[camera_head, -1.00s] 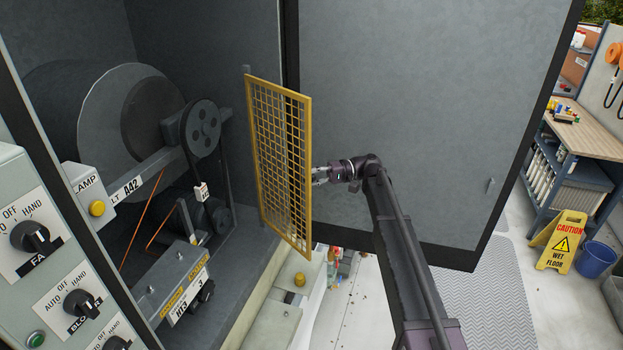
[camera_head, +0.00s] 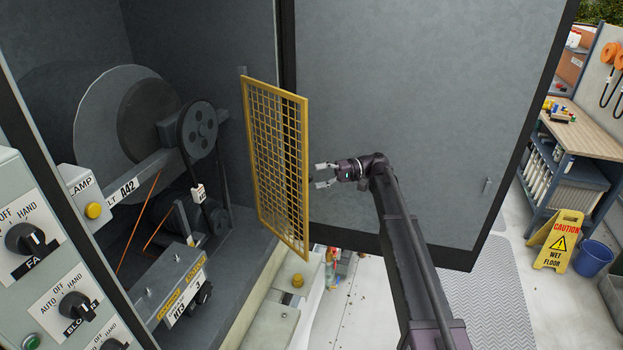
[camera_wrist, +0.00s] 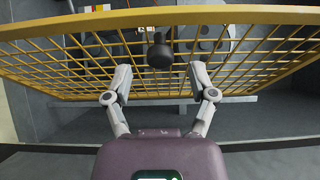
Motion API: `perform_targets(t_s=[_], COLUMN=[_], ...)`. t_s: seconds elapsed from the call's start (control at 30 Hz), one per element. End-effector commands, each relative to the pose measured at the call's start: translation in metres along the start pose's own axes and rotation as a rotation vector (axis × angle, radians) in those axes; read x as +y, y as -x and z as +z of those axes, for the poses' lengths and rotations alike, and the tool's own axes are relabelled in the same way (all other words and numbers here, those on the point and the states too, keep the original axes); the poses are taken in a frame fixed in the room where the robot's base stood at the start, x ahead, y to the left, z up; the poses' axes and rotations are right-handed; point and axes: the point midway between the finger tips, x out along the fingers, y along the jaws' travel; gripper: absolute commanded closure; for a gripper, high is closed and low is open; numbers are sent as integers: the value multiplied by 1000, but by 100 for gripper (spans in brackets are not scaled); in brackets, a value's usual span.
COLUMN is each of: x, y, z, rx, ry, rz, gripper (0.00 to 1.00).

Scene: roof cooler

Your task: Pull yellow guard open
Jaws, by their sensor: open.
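The yellow mesh guard (camera_head: 276,165) stands swung out from the cooler cabinet, at an angle to the opening, so the pulleys and drum inside show to its left. My gripper (camera_head: 318,175) is to the right of the guard, open and empty, with a small gap to the mesh. In the wrist view the guard's yellow rim (camera_wrist: 160,17) crosses the top. A dark round knob (camera_wrist: 160,54) on the guard lies between and ahead of my open fingertips (camera_wrist: 158,80). The knob is hidden in the head view.
The large grey door panel (camera_head: 410,110) stands behind my arm. The control panel (camera_head: 50,260) is at the left. A wet floor sign (camera_head: 558,240), a blue bucket (camera_head: 593,258) and a workbench (camera_head: 580,140) are at the right.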

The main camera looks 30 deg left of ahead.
Motion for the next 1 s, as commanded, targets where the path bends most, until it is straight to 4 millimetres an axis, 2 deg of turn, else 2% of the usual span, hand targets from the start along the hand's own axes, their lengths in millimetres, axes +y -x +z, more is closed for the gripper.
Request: perform_targets(t_s=[0.1, 0.3, 0.67, 0.77, 0.9, 0.93, 1.0], x=[0, 0, 0, 0, 5, 7, 14], y=[15, 33, 37, 37, 39, 40, 44], z=[-1, -1, 0, 0, 6, 8, 16], rx=[-1, -1, -2, -2, 8, 13, 28], ry=[0, 0, 0, -1, -7, -10, -20], rz=[0, 1, 0, 1, 17, 25, 50], gripper=[27, 27, 27, 51, 92, 100, 100])
